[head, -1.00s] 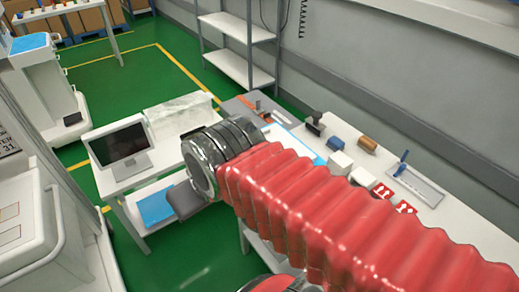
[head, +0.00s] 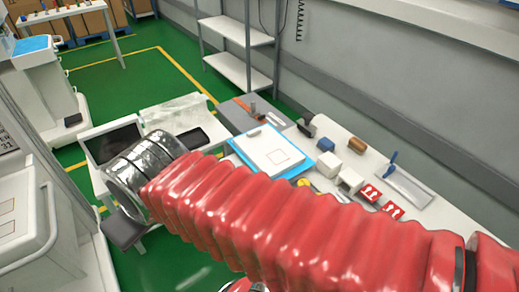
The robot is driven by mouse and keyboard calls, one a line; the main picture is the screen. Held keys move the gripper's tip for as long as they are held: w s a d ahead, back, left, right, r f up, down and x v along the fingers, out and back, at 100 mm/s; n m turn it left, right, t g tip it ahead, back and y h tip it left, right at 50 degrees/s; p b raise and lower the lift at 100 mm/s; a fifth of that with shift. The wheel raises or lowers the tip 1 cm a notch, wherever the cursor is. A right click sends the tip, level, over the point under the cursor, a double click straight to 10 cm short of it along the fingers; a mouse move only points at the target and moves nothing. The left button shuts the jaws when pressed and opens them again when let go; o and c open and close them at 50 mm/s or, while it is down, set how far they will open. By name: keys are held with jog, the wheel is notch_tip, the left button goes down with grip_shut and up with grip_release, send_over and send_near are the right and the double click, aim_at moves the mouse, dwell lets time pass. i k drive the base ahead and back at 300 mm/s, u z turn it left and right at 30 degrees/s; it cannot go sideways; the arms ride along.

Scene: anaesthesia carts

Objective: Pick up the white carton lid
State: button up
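A flat white panel (head: 275,150) lies on a blue mat (head: 236,151) on the long white table, near the middle of the head view. It has a thin red square outline and a small grey piece at its far left edge. It looks like the white carton lid, but I cannot be sure. My gripper's fingers do not show.
White blocks (head: 327,165), red-and-white cards (head: 393,211), a brown roll (head: 356,145) and a tray (head: 405,187) with a blue tool stand right of the panel. A monitor (head: 113,143) stands on the left table. Green floor lies beyond.

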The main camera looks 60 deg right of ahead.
aim_at(268, 151)
jog(key=z, duration=0.05)
jog(key=i, duration=1)
jog(key=u, duration=0.05)
